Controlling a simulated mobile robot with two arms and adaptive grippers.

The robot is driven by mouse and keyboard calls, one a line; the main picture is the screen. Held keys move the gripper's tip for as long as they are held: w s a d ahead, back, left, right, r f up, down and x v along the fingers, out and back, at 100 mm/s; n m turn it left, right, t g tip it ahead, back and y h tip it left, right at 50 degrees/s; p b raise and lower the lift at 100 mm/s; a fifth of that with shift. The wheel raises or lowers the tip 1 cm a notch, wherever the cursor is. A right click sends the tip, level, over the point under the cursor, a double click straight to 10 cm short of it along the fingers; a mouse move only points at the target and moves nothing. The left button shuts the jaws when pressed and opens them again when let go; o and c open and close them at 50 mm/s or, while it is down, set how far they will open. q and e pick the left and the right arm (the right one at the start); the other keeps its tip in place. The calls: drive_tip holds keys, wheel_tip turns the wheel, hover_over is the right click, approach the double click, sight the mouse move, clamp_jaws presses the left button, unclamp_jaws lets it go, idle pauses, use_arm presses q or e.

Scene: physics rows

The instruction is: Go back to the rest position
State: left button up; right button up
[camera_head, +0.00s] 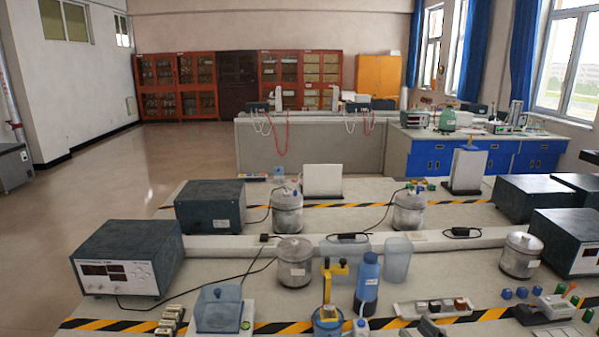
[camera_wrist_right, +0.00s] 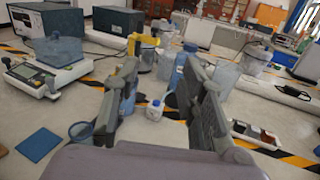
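My right gripper (camera_head: 428,327) shows as a dark grey part at the bottom edge of the head view, low over the near side of the bench. In the right wrist view its two fingers (camera_wrist_right: 162,62) stand apart, with nothing held between them. A small white bottle (camera_wrist_right: 154,110) shows in the gap, standing on the bench beyond the fingers. A blue bottle (camera_wrist_right: 179,78) stands behind it, partly hidden by the right finger. My left gripper is in neither view.
On the bench near the gripper are the blue bottle (camera_head: 368,284), a yellow stand (camera_head: 334,270), a tray of small blocks (camera_head: 405,310) and a clear container (camera_head: 397,262). A balance (camera_wrist_right: 35,80) and a blue pad (camera_wrist_right: 39,145) lie left in the wrist view. Open floor (camera_head: 110,190) lies left of the bench.

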drive_tip(key=s+d+f+m+g+h, duration=0.25)
drive_tip(key=s+m+h, duration=0.3)
drive_tip(key=m, duration=0.85)
drive_tip(key=s+d+f+m+g+h, duration=0.1)
drive_tip(key=s+d+f+m+h, duration=0.35)
drive_tip(key=m, duration=0.95)
drive_tip(key=s+a+f+m+g+y, duration=0.2)
drive_tip(key=s+a+f+m+g, duration=0.3)
drive_tip(key=s, duration=0.5)
drive_tip(key=s+a+f+m+g+y, duration=0.1)
drive_tip(key=s+a+f+m+g, duration=0.1)
drive_tip(key=s+a+m+g, duration=0.45)
drive_tip(key=s+f+n+b, duration=0.1)
drive_tip(key=s+f, duration=0.1)
drive_tip(key=f, duration=1.2)
drive_tip(key=s+f+n+b, duration=0.1)
drive_tip(key=s+f, duration=0.1)
drive_tip(key=f, duration=1.1)
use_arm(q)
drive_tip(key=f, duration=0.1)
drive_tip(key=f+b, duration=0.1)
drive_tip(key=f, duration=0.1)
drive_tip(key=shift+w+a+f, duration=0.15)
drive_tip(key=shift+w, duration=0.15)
use_arm(e)
drive_tip(key=s+d+f, duration=0.2)
drive_tip(key=s+f, duration=1.5)
drive_tip(key=f, duration=0.2)
drive_tip(key=shift+d+g, duration=0.3)
drive_tip(key=shift+g, duration=0.1)
